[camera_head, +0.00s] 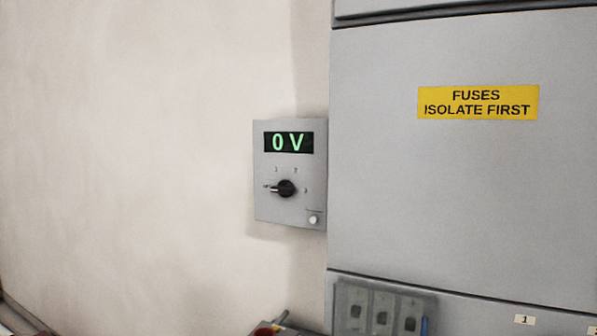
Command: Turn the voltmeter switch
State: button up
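The voltmeter panel (264,210) is a small grey box on the pale wall, close against the left side of a large grey cabinet. Its display (288,142) reads "0 V" in green. Below the display is the black rotary voltmeter switch (286,188), its handle pointing left. Small marks sit around the switch; they are too small to read surely. A small pale round button or lamp (313,219) is at the panel's lower right. My gripper is not in view.
The grey cabinet (450,190) fills the right side, with a yellow label (478,102) reading "FUSES ISOLATE FIRST". Below it is a translucent cover (382,308) over several dark switches or fuses. A partly cut-off red and grey object (268,328) shows at the bottom. The wall left of the panel is bare.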

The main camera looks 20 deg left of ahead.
aim_at(285, 188)
jog(key=u, duration=1.35)
